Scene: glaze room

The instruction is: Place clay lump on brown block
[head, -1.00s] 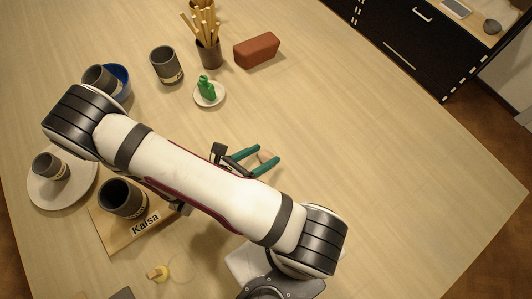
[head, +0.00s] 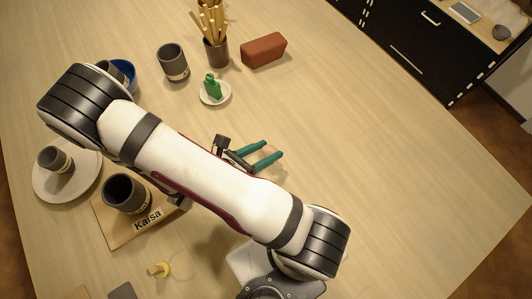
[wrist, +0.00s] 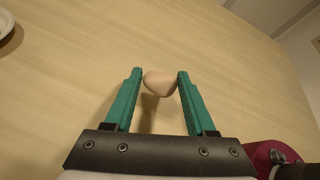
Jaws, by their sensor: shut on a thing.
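My gripper (head: 268,156) has teal fingers and is held over the middle of the table. In the wrist view, my gripper (wrist: 160,78) is shut on the clay lump (wrist: 160,84), a small rounded pale pinkish-beige piece between the fingertips. The lump is hard to make out in the head view. The brown block (head: 263,50), reddish-brown and oblong, lies on the table at the upper middle of the head view, beyond my gripper and apart from it. The block is not in the wrist view.
A holder with wooden sticks (head: 216,52) stands just left of the block. A small green bottle (head: 212,86) on a white saucer (head: 204,101) and a grey cup (head: 172,63) are nearby. Table right of the block is clear.

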